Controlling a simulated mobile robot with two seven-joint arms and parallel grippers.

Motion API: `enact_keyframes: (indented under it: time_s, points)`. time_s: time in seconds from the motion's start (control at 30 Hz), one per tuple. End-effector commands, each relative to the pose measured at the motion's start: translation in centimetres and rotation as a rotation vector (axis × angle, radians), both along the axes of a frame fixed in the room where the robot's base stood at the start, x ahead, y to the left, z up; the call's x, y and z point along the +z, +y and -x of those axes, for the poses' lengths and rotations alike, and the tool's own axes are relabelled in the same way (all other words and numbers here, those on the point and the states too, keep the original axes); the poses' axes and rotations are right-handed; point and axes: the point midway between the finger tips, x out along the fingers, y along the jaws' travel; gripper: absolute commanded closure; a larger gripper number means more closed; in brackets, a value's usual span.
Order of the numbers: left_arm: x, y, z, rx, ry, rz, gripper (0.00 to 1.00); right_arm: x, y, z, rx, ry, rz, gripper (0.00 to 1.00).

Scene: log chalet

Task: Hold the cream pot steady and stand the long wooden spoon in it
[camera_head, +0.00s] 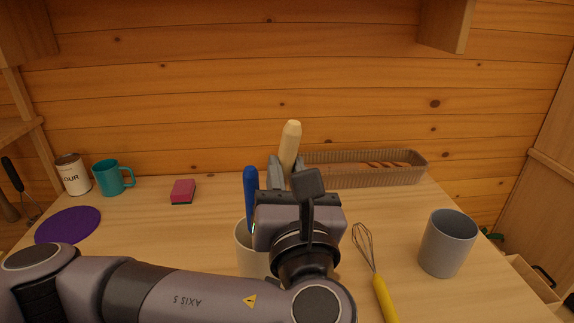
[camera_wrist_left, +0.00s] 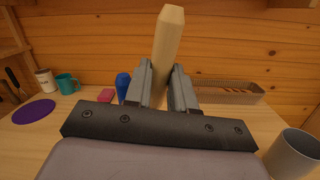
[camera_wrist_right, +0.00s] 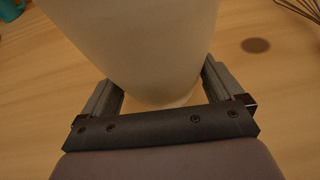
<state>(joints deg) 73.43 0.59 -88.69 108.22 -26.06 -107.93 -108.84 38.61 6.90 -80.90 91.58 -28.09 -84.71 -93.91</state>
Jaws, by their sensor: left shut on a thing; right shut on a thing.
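The long wooden spoon (camera_head: 291,137) shows as a pale, slightly tilted shaft between the fingers of my left gripper (camera_head: 285,172), which is shut on it. In the left wrist view the shaft (camera_wrist_left: 167,50) rises above the fingers (camera_wrist_left: 157,87). Its lower part is hidden behind my gripper, so I cannot tell whether it is inside the pot. The cream pot (camera_head: 246,255) stands on the table, mostly hidden by my left arm. In the right wrist view my right gripper (camera_wrist_right: 162,92) is shut on the pot (camera_wrist_right: 140,40), a finger on each side.
A blue handle (camera_head: 251,190) rises at the pot. A grey pot (camera_head: 447,243) and a yellow-handled whisk (camera_head: 378,275) are at right. A long basket (camera_head: 415,168) lies behind. A sponge (camera_head: 183,191), teal mug (camera_head: 108,178), flour tin (camera_head: 72,174) and purple mat (camera_head: 68,225) are at left.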

Motion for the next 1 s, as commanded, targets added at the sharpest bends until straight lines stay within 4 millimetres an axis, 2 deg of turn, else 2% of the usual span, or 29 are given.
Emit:
enact_keyframes:
  time_s: [0.63,0.97,1.0]
  points:
    - [-3.3,0.0,0.0,0.000,0.000,-0.001,1.00,0.1,0.0,0.0,0.001,-0.002,-0.001,0.43]
    - [-3.6,0.0,0.0,0.000,-0.001,0.000,1.00,0.1,0.0,0.0,0.001,-0.002,-0.001,0.43]
    - [-3.6,0.0,0.0,0.000,-0.001,0.000,0.63,0.1,0.0,0.0,0.001,-0.002,-0.001,0.43]
